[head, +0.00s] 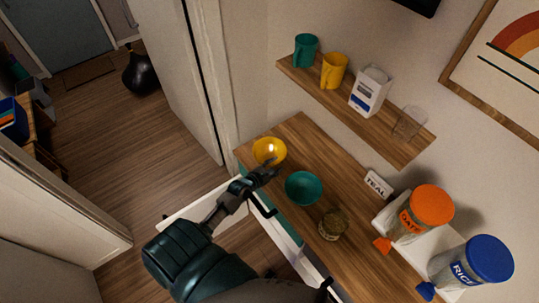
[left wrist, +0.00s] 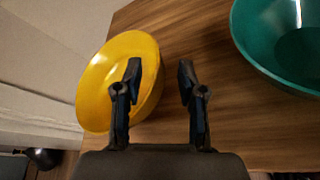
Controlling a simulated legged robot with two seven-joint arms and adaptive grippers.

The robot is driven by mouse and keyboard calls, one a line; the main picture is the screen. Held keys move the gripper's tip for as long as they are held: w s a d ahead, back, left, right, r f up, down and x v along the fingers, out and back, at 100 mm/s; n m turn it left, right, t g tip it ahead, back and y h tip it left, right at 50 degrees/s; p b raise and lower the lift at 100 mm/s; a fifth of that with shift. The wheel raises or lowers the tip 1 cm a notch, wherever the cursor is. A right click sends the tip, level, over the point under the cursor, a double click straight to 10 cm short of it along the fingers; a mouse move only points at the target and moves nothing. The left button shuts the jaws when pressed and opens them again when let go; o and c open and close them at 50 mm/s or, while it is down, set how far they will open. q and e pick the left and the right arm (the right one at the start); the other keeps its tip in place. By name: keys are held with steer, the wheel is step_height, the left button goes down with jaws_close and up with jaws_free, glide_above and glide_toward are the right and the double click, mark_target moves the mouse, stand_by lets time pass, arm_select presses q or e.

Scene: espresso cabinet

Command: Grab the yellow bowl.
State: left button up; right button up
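The yellow bowl (head: 269,149) stands at the far left end of the wooden counter. My left gripper (head: 270,172) is at the bowl's near right side. In the left wrist view the gripper (left wrist: 160,75) is open, with nothing clearly held. One finger overlaps the yellow bowl (left wrist: 104,80), and the other is over bare wood, so the bowl's right rim shows between them. I cannot tell whether a finger touches the bowl. My right gripper is not in view.
An open white drawer (head: 190,205) is below the arm. A wall shelf (head: 395,139) with cups hangs above the counter (head: 359,237).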

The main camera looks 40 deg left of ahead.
mark_target(277, 164)
arm_select(q)
steer(key=shift+x, duration=1.55)
steer(key=shift+s+a, duration=0.1)
jaws_close()
steer(key=shift+r, duration=0.15)
